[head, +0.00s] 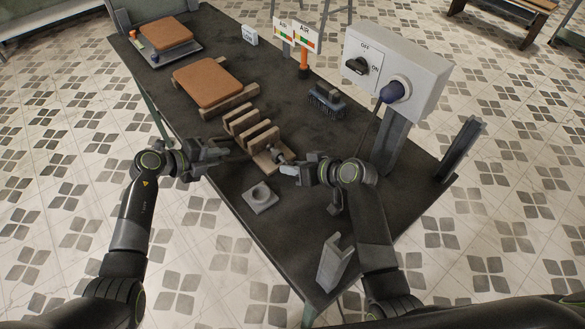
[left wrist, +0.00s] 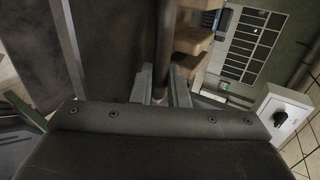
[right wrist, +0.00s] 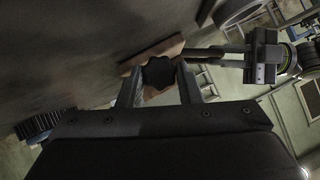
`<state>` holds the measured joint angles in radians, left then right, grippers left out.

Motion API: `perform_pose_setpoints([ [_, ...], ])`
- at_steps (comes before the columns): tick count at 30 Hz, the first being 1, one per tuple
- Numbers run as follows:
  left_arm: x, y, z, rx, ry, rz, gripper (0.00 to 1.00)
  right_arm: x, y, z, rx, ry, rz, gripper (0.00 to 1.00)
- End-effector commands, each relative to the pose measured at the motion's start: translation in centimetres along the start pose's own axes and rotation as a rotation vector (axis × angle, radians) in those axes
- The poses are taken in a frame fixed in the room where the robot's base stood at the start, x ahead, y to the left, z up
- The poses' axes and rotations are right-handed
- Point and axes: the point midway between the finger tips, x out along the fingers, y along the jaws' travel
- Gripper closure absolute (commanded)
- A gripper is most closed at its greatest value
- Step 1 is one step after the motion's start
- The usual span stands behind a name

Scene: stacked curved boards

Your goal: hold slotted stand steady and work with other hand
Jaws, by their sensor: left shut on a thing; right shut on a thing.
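The slotted stand (head: 248,133), a wooden base with upright slats, lies mid-table. Its slats show in the left wrist view (left wrist: 192,42). My left gripper (head: 224,151) is at the stand's left side, shut on a dark rod (left wrist: 163,45) that runs beside the slats. My right gripper (head: 290,166) is at the stand's near right end, shut on a dark lobed knob (right wrist: 158,73) in front of the wooden end piece. In the head view the fingers partly hide the knob. Whether the rod is fixed to the stand is unclear.
Brown curved boards (head: 208,82) rest on wooden supports behind the stand; another brown board (head: 165,35) lies farther back. A brush (head: 327,101), a switch box (head: 395,72), a block with a round hollow (head: 260,197) and a grey bracket (head: 335,262) stand around. The near tabletop is mostly clear.

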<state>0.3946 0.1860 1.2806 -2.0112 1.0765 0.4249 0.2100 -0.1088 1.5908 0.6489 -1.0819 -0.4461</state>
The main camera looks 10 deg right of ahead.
Motion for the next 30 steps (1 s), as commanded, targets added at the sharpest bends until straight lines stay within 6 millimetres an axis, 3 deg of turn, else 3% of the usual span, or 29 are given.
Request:
perform_pose_setpoints([
  [9,0.06,-0.05,-0.12,-0.001,0.004,-0.002,1.00,0.05,-0.19,-0.12,-0.018,0.003,0.009,0.85],
  [19,0.09,-0.05,-0.16,-0.002,0.005,-0.002,1.00,0.08,-0.51,-0.12,-0.236,0.004,0.159,0.85],
  [30,0.09,0.00,-0.18,-0.002,0.005,-0.001,1.00,0.15,-0.63,-0.07,-0.266,0.005,0.179,0.85],
])
